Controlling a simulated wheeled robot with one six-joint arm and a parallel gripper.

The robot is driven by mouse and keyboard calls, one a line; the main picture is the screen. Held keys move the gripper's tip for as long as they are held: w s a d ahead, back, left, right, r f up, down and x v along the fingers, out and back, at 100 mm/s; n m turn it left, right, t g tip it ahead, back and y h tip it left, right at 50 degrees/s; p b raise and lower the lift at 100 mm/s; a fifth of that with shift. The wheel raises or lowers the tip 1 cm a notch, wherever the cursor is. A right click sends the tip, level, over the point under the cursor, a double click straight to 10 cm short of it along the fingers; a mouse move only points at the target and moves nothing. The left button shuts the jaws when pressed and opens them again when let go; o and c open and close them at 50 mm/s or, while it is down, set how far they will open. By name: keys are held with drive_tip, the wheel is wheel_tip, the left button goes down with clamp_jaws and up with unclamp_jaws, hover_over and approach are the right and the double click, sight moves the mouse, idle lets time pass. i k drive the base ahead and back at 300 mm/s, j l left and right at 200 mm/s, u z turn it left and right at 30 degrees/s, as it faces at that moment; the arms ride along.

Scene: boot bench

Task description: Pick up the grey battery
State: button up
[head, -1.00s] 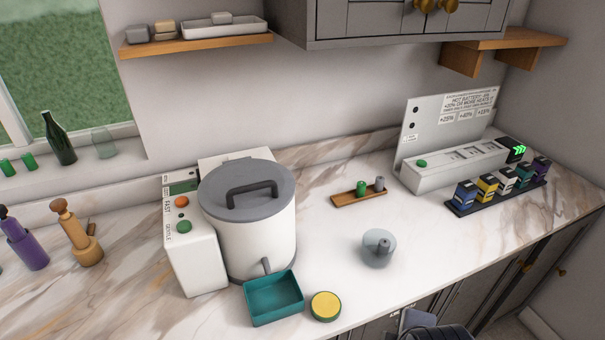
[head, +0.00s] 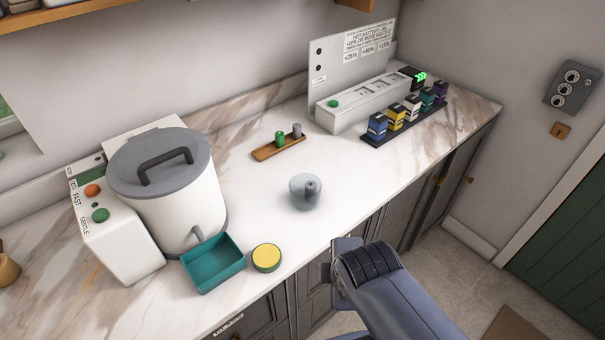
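A small upright grey cylinder, which looks like the grey battery (head: 297,130), stands at the right end of a wooden tray (head: 265,154) on the counter. A green cylinder (head: 280,139) stands beside it on the same tray. Another dark grey cylinder (head: 311,187) shows at a round, see-through grey vessel (head: 299,197) nearer the front edge; I cannot tell if it is inside or part of it. My gripper (head: 340,270) is low at the counter's front edge, apart from all of these. Its fingers are not clear.
A white drum machine (head: 180,200) with a grey lid stands at left, with a teal bin (head: 213,265) and a yellow-topped round tin (head: 266,257) before it. A white slotted unit (head: 365,105) and a dark rack (head: 405,127) of coloured blocks stand behind right.

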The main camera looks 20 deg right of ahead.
sight(296, 127)
drive_tip(key=i+l+z, duration=0.2)
drive_tip(key=l, duration=0.4)
drive_tip(key=i+l+z, duration=0.2)
drive_tip(key=i+l, duration=0.2)
drive_tip(key=l, duration=0.15)
drive_tip(key=i+l+z, duration=0.25)
drive_tip(key=l, duration=0.25)
drive_tip(key=i, duration=0.1)
